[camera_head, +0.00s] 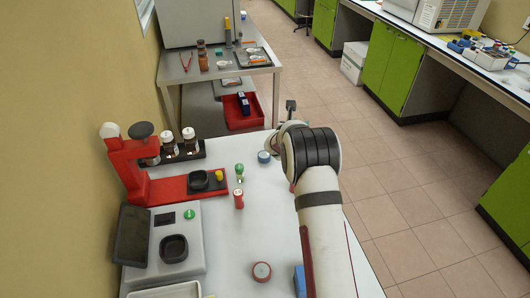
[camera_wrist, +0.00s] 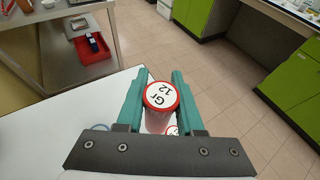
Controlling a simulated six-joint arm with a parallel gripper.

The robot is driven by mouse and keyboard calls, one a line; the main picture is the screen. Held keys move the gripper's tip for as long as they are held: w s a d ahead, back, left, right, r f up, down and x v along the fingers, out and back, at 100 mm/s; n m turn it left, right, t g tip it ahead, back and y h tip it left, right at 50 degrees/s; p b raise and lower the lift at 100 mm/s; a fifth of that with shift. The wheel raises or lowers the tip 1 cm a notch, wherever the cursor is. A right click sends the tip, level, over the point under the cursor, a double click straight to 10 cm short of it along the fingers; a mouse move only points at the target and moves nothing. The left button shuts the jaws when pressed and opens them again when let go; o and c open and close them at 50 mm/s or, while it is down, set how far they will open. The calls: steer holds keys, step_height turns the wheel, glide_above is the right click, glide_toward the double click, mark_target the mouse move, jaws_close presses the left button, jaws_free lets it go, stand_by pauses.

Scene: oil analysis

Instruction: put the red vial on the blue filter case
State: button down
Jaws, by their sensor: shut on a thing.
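My gripper (camera_wrist: 162,88) is shut on a red-rimmed vial (camera_wrist: 161,95) with a white top marked "Gr 12". The vial is between the teal fingers; its lower part is mostly hidden. In the head view my arm hides the gripper and the held vial. A round blue-rimmed case (camera_head: 264,157) lies flat on the table near its far edge, left of my arm. Part of a blue ring also shows in the wrist view (camera_wrist: 102,127), low and left of the held vial. Another red vial (camera_head: 238,199) stands on the table beside a green-topped vial (camera_head: 240,172).
A round red-rimmed case (camera_head: 261,271) lies near the front, with a blue block (camera_head: 300,281) by my arm. A red stand (camera_head: 140,170), dark bottles (camera_head: 190,140) and a grey scale (camera_head: 175,246) fill the left. The table between the vials and red-rimmed case is clear.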

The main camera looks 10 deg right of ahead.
steer(key=w+a+f, duration=0.2)
steer(key=a+f, duration=0.1)
steer(key=w+a+f, duration=0.2)
steer(key=f, duration=0.2)
steer(key=w+a+f, duration=0.2)
steer(key=a+f, duration=0.1)
steer(key=shift+w+a+f, duration=0.3)
steer(key=shift+f, duration=0.05)
steer(key=c, duration=0.5)
jaws_free()
steer(key=shift+c, duration=0.2)
